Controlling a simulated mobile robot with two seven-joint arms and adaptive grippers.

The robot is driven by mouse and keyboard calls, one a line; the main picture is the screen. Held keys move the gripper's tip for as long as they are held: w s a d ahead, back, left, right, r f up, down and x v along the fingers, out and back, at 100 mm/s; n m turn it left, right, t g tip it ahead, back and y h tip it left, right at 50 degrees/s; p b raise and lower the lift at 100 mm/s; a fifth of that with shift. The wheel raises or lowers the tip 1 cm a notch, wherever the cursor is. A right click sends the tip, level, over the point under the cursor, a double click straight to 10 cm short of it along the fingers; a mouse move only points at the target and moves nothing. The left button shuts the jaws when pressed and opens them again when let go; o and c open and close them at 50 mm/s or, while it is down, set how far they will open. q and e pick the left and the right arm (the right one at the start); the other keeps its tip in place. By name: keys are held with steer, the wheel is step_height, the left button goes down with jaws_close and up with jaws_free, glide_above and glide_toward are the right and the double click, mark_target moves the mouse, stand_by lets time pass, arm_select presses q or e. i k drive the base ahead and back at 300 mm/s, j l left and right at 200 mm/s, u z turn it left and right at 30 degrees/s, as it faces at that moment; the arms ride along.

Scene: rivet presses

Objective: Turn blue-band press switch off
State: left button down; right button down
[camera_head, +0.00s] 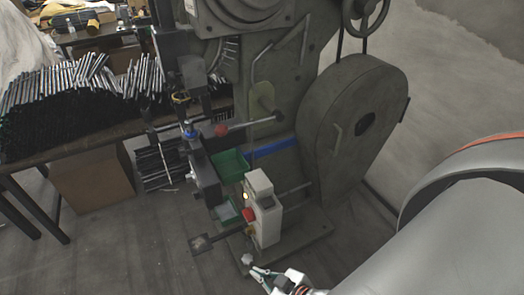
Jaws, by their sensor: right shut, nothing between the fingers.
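The rivet press (310,120) is a large dark grey machine with a blue band (273,147) across its lower body. A pale switch box (266,215) stands upright on its base, with a red part (248,214) and a small light spot (245,196) on its left face. Whether the switch is on or off is too small to tell. My right gripper (257,272) is shut and empty, low in the picture, below the switch box and apart from it. My left gripper is out of view.
A red-knobbed lever (222,130) and green bins (231,167) are on the press beside the switch box. A black pedal-like plate (201,243) juts out low on the left. A table (90,146) with many dark rods stands at left, above a cardboard box (92,183).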

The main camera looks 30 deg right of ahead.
mark_target(249, 214)
steer(key=z, duration=1.05)
